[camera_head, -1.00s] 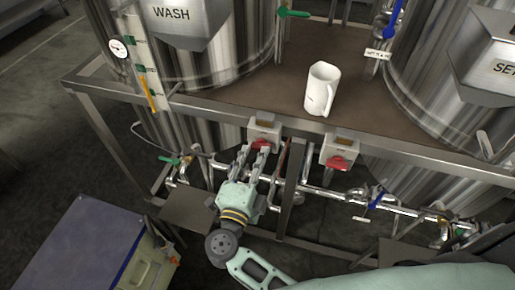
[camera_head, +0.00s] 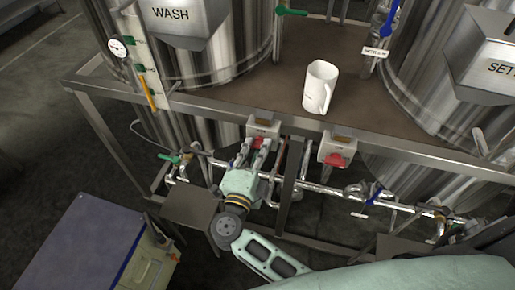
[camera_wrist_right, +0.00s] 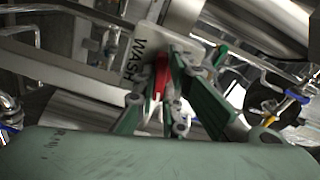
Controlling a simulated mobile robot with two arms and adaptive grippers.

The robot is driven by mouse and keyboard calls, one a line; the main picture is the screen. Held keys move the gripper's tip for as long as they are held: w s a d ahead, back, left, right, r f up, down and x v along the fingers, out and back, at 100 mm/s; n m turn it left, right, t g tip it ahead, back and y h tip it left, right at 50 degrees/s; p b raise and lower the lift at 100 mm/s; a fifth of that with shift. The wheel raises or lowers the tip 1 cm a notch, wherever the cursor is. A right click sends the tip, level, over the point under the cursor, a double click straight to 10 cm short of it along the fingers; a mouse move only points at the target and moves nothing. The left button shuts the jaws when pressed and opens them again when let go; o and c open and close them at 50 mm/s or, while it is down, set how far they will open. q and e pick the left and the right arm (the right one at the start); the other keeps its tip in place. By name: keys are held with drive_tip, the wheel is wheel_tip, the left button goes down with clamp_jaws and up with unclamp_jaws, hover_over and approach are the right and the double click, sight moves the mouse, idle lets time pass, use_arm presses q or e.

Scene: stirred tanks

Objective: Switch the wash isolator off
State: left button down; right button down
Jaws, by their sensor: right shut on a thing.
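The wash isolator is a pale box (camera_head: 264,128) on the frame rail below the wash tank, with a red knob (camera_head: 257,142). In the right wrist view its plate reads WASH (camera_wrist_right: 138,60) and the red knob (camera_wrist_right: 160,76) sits between the fingers. My right gripper (camera_head: 262,150) reaches up to it from below. It is shut on the red knob, as the right wrist view (camera_wrist_right: 166,92) also shows. The fingers hide part of the knob, so its exact angle is unclear. My left gripper is not in view.
A second isolator box (camera_head: 337,146) with a red knob is on the same rail to the right. A white jug (camera_head: 319,88) stands on the brown deck. Pipes with a green valve handle (camera_head: 169,158) and a blue one (camera_head: 375,195) run below. A blue-topped cabinet (camera_head: 80,240) is at lower left.

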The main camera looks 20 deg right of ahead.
drive_tip(key=shift+f, duration=0.1)
drive_tip(key=m+b, duration=0.2)
drive_tip(key=m, duration=0.1)
drive_tip(key=shift+b, duration=0.35)
drive_tip(key=c, duration=1.8)
unclamp_jaws()
